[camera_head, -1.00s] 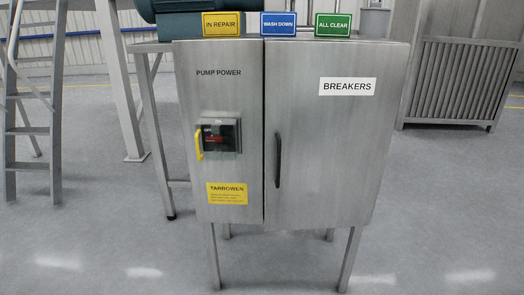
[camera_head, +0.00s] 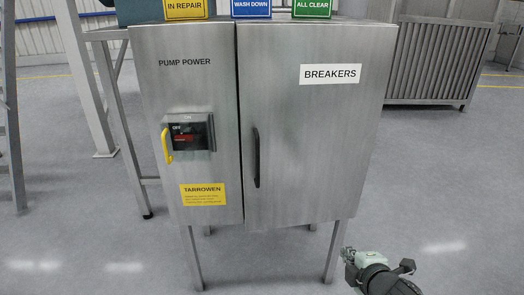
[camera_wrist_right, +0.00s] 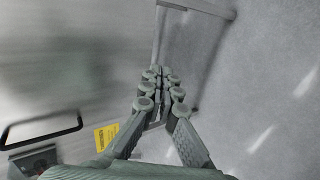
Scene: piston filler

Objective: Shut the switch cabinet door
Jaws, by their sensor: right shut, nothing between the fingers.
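The switch cabinet (camera_head: 205,95) is a grey steel box on legs in the middle of the head view. Its right-hand door (camera_head: 310,130), labelled BREAKERS, looks flush with the front, with a thin dark seam along its left edge. The black door handle (camera_head: 256,157) is near that seam; it also shows in the right wrist view (camera_wrist_right: 42,131). My right gripper (camera_head: 349,257) is low at the right, by the cabinet's front right leg and apart from the handle. In the wrist view its fingers (camera_wrist_right: 159,73) are together and empty. My left gripper is out of view.
The left panel carries a switch (camera_head: 190,133) with a yellow handle (camera_head: 166,146) and a yellow label (camera_head: 203,194). Three signs (camera_head: 251,8) stand on top. A slatted grey unit (camera_head: 438,60) stands back right. The floor in front is clear.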

